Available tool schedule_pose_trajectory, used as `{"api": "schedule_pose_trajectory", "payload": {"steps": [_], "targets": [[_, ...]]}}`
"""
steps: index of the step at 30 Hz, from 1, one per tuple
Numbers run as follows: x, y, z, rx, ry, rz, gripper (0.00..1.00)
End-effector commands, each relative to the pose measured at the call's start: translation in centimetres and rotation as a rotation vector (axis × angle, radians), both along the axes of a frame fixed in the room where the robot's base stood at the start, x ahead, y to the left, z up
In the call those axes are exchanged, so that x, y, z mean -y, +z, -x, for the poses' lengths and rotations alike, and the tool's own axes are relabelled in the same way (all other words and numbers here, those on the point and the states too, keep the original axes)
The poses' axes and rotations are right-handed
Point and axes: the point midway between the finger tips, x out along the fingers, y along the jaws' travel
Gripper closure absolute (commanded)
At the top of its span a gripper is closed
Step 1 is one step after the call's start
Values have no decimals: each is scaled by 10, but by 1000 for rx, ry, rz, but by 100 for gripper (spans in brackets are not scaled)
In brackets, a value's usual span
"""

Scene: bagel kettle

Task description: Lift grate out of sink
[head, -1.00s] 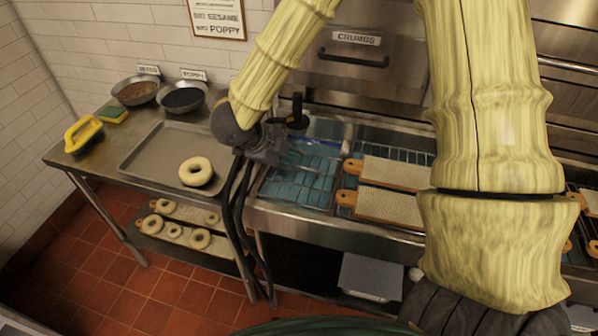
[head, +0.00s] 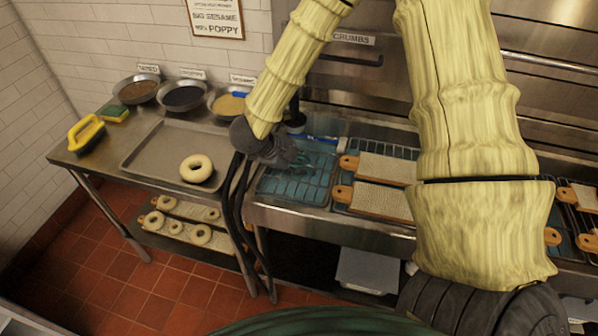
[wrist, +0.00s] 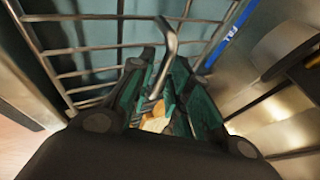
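The wire grate (head: 297,188) lies in the left sink basin over blue-green water. In the wrist view its metal bars (wrist: 95,47) cross the upper left, and a bent metal handle (wrist: 169,42) rises from it.
Wooden-handled boards (head: 383,200) lie on the racks to the right. A tray (head: 145,155) with one bagel (head: 196,168) is left of the sink. Bowls (head: 184,96) stand behind it. A blue-labelled strip (wrist: 225,38) runs along the basin's edge.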

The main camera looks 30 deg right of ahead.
Motion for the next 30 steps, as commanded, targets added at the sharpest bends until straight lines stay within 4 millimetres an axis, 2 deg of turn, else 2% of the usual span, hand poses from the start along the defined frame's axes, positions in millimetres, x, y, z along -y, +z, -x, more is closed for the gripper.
{"api": "schedule_pose_trajectory", "payload": {"steps": [1, 3, 19, 30], "targets": [[0, 0, 0, 0, 0, 0, 88], [0, 0, 0, 0, 0, 0, 100], [0, 4, -1, 2, 1, 0, 100], [-3, 36, 2, 2, 3, 0, 100]]}}
